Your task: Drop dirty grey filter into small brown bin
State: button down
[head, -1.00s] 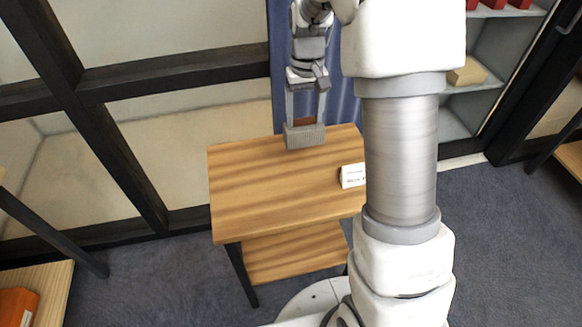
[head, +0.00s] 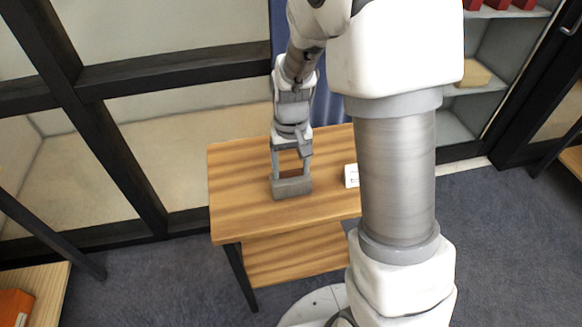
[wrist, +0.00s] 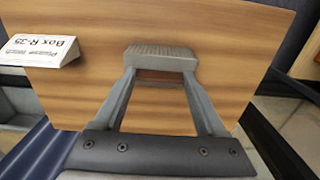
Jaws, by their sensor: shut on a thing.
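My gripper (head: 291,182) is shut on a grey, ribbed, block-shaped filter (head: 291,188). It is over the left-middle part of a wooden table. In the wrist view the filter (wrist: 160,57) lies across both fingertips of my gripper (wrist: 161,72). A reddish-brown strip (wrist: 160,76) shows between the fingers, right against the filter. I cannot tell whether it is part of the filter or a separate thing. I cannot make out a small brown bin in either view. My arm hides part of the table's right side.
The wooden table (head: 235,190) has a lower shelf and a mostly clear top. An orange box (head: 14,306) is at lower left. Shelves (head: 487,58) stand at the right.

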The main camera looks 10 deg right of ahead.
jog(key=shift+f, duration=0.1)
grip_release()
